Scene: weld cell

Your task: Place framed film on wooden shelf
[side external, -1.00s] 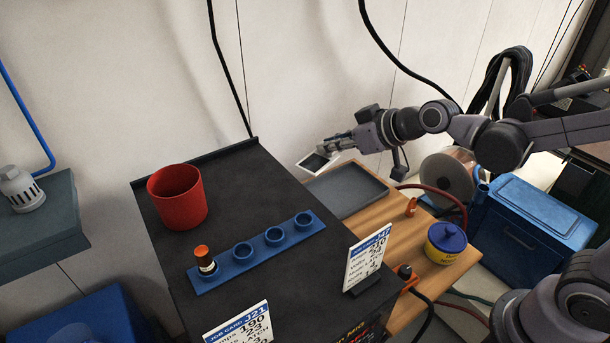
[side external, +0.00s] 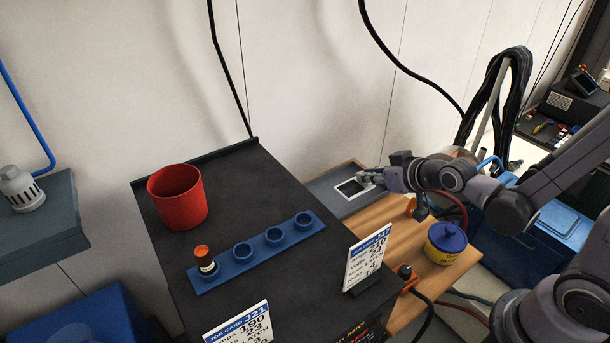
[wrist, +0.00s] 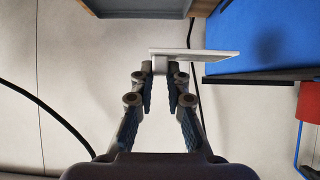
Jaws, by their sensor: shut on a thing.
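The framed film is a small white frame (side external: 346,190) around a dark square. My gripper (side external: 371,180) is shut on its right edge in the side view. In the wrist view the frame (wrist: 215,54) shows nearly edge-on, pinched between my fingertips (wrist: 161,68) and sticking out to the right. The wooden shelf (side external: 390,222) lies below, with a grey tray (side external: 328,199) on it. In the side view the film overlaps the tray; whether it touches the tray or hangs above it, I cannot tell.
A yellow tub with a blue lid (side external: 446,243) stands on the shelf's near right part. The dark cabinet (side external: 232,205) at left holds a red cup (side external: 177,196), a blue socket strip (side external: 257,254) and an upright job card (side external: 367,258). Bare wood shows between tray and tub.

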